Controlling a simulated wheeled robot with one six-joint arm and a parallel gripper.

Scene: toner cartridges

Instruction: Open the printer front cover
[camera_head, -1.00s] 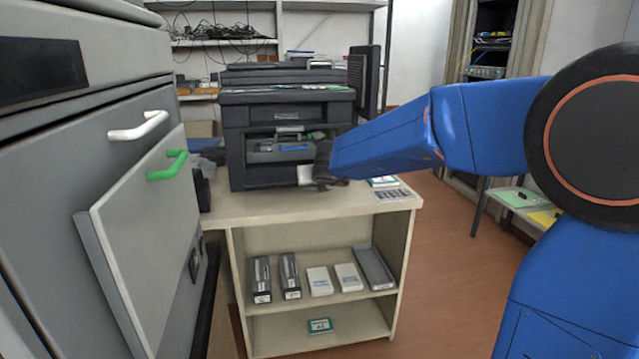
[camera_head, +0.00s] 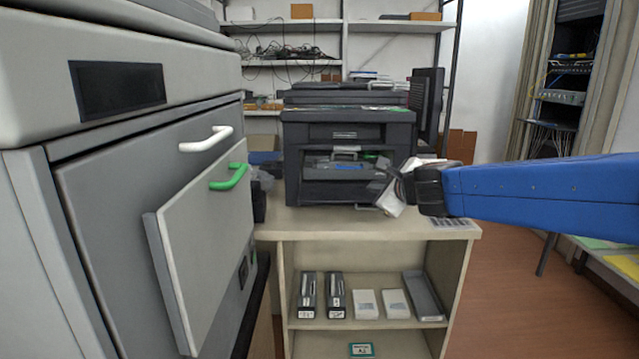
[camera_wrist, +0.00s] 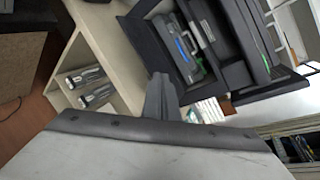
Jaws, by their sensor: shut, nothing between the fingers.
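The black desktop printer (camera_head: 348,130) stands on top of the beige cabinet. Its front has an opening, and a cartridge-like part with a blue strip (camera_head: 345,166) shows inside. The blue strip also shows in the wrist view (camera_wrist: 182,48). A dark flat panel (camera_wrist: 145,48) lies along the opening there; I cannot tell whether it is the lowered front cover. My gripper (camera_head: 388,188) is shut and empty, at the printer's front right, and hides part of its lower right corner. In the wrist view, my shut fingers (camera_wrist: 163,98) are near the opening. I cannot tell if they touch the printer.
A large grey machine (camera_head: 120,190) stands close at left, with a tilted panel carrying a green handle (camera_head: 230,177). The cabinet (camera_head: 350,229) holds several boxes on its shelf. A black monitor-like panel (camera_head: 428,105) stands behind the printer. Open floor (camera_head: 510,310) lies at right.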

